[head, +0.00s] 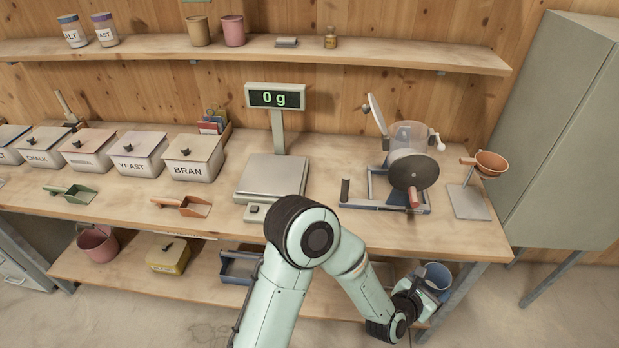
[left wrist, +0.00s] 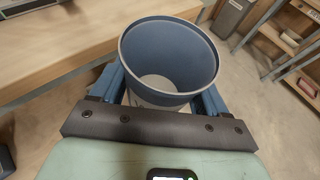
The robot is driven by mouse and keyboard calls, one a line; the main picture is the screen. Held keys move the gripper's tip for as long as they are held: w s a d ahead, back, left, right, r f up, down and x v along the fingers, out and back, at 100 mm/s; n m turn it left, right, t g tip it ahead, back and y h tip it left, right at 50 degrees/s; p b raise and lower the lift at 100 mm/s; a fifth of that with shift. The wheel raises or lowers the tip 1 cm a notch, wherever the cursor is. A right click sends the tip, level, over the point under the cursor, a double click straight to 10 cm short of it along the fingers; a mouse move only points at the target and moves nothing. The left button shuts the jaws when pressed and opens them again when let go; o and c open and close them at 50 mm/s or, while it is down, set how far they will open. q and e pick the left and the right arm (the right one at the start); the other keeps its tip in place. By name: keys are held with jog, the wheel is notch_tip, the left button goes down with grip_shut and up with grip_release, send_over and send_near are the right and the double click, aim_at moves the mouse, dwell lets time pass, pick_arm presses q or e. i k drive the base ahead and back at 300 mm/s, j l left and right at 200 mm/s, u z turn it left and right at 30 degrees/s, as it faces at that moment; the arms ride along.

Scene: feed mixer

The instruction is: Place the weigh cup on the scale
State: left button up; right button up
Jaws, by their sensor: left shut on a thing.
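The weigh cup is a blue, open-topped cup (left wrist: 168,55); in the left wrist view it stands between the fingers of my left gripper (left wrist: 160,92) and looks empty, with a pale bottom. In the head view the cup (head: 437,274) shows low at the right, just off the bench's front edge. My left gripper (head: 424,287) is shut on it there. The scale (head: 272,173) sits on the bench left of the cup, its pale plate bare and its display (head: 274,98) reading 0 g. My right gripper is not in view.
Labelled bins (head: 192,160) and scoops (head: 183,206) are left of the scale. My left arm crosses in front of the bench edge (head: 420,247). A grey cabinet (head: 565,120) stands right.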

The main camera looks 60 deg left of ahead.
aim_at(273, 173)
jog(key=u, duration=0.85)
jog(key=l+u, duration=0.15)
jog(key=u, duration=0.3)
jog(key=i+l+u, duration=0.1)
jog(key=u, duration=0.35)
jog(key=i+l, duration=0.15)
jog(key=l, duration=0.25)
jog(key=i+l, duration=0.1)
jog(key=l, duration=0.3)
